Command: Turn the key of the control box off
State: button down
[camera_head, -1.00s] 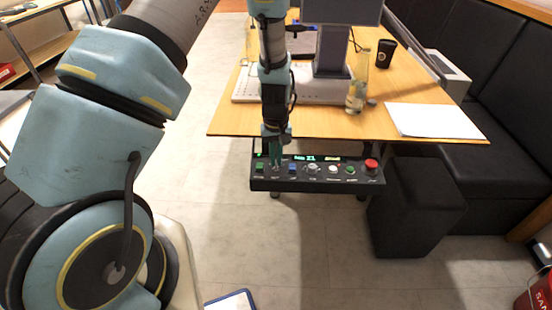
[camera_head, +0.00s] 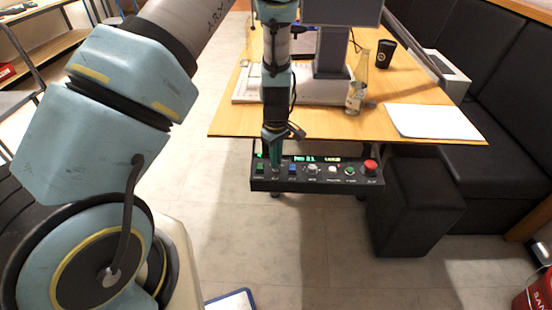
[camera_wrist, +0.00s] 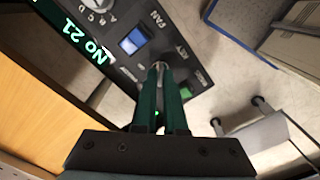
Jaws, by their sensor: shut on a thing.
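The black control box (camera_head: 330,184) hangs under the front edge of the table. Its face carries a green button (camera_head: 260,169), a blue switch (camera_head: 292,169), a grey dial (camera_head: 312,169), a red knob (camera_head: 371,166) and a lit green display reading "No 21". My gripper (camera_head: 276,172) is at the box face between the green button and the blue switch. In the wrist view, the fingers (camera_wrist: 159,72) are close together around the small metal key (camera_wrist: 158,66) beside the "KEY" label. The fingers hide most of the key, so its angle is not clear.
The wooden table (camera_head: 225,122) above holds a machine with a grey column (camera_head: 332,52), a glass bottle (camera_head: 356,92), a black cup (camera_head: 385,53) and white paper (camera_head: 430,121). A black stool (camera_head: 415,205) stands right of the box.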

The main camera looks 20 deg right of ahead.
dwell(0.3)
jog(key=c, duration=1)
grip_release()
jog(key=shift+r, duration=0.1)
notch_tip(320, 180, up, 11)
jog(key=shift+f+b, duration=0.15)
jog(key=shift+b, duration=0.45)
jog(key=s+a+r+m, duration=0.1)
jog(key=a+r, duration=0.2)
jog(key=a, duration=0.7)
jog(key=s+a+r+m+t, duration=0.1)
jog(key=a+r, duration=0.3)
jog(key=a, duration=0.6)
jog(key=s+a+r+m, duration=0.2)
jog(key=a+r+m, duration=0.1)
jog(key=a, duration=0.7)
jog(key=shift+s+a+r+t, duration=0.1)
jog(key=shift+r+t, duration=0.05)
jog(key=shift+r, duration=0.25)
jog(key=shift+s+a+r+t, duration=0.1)
jog(key=shift+r+t, duration=0.05)
jog(key=shift+r, duration=0.2)
